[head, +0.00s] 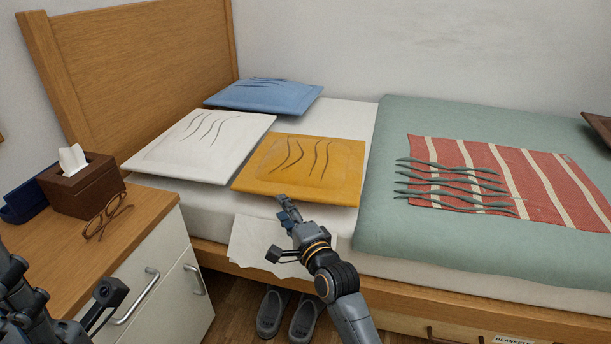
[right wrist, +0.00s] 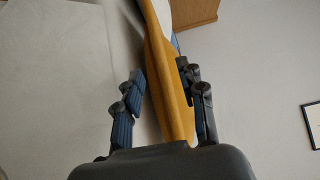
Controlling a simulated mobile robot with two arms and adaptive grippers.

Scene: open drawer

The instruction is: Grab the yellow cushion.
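The yellow cushion (head: 303,168) lies flat on the bed's near side, with dark wavy lines on top. My right gripper (head: 288,210) is at its near edge in the head view. In the right wrist view the yellow cushion (right wrist: 166,75) shows edge-on, reaching between the two spread fingers of the right gripper (right wrist: 162,88). The fingers are open, one on each face of the cushion's edge. I cannot tell whether either finger touches it. Of my left arm, only part shows at the lower left of the head view; its fingers are not seen.
A white cushion (head: 200,147) and a blue cushion (head: 264,96) lie beside and behind. A green blanket (head: 390,225) with a red striped cloth (head: 545,180) covers the right side. A nightstand (head: 150,208) holds a tissue box (head: 84,186) and glasses (head: 108,215). Shoes (head: 290,314) stand below.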

